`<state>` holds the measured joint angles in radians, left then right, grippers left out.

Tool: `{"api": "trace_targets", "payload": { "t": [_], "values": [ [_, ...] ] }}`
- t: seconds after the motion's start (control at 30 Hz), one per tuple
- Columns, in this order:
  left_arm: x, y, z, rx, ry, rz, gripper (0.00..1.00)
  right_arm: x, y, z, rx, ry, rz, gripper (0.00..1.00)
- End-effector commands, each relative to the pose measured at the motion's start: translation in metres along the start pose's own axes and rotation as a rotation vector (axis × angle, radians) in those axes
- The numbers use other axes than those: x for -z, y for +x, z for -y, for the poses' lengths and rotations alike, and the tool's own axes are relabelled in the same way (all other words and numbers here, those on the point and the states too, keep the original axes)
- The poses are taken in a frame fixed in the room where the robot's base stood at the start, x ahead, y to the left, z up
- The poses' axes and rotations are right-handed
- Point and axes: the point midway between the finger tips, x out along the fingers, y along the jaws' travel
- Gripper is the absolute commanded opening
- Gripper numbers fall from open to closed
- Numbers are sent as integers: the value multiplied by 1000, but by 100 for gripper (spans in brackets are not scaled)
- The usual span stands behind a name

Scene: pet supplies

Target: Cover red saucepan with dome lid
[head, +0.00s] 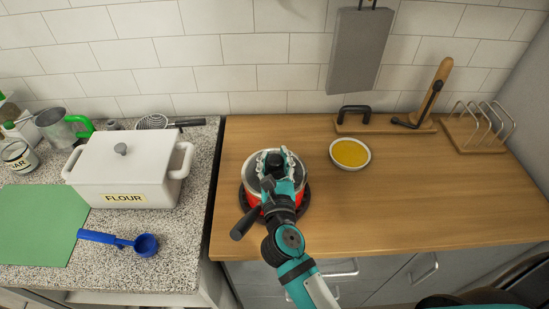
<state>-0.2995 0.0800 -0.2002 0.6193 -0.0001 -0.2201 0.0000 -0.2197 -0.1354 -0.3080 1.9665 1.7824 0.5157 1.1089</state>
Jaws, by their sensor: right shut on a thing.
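The red saucepan (250,200) stands on a dark round trivet (304,208) on the wooden counter, its dark handle (244,225) pointing to the front left. The dome lid (299,172), silvery with a black knob, is over the top of the pan. My right gripper (273,163) is shut on the lid's knob from above. My gripper and forearm hide the front of the lid and part of the pan, so I cannot tell whether the lid rests fully on the rim. My left gripper is not in view.
A bowl of yellow contents (350,153) stands right of the pan. A board with a black handle (386,124) and a wooden rack (475,137) are behind it. A white flour box (125,170) and a blue scoop (145,245) are on the left counter.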

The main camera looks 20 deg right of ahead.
Motion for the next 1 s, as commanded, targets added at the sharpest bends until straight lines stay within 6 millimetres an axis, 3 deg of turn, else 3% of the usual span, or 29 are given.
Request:
{"api": "trace_targets", "payload": {
  "t": [0.37, 0.4, 0.6, 1.0],
  "values": [
    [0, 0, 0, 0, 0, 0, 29, 0, 0, 0, 0, 0, 2, 0],
    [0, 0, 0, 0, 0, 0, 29, 0, 0, 0, 0, 0, 2, 36],
    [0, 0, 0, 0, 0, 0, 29, 1, 0, 0, 0, 0, 1, 63],
    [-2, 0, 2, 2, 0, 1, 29, 3, -8, 0, 0, -2, -3, 64]
  ]
}}
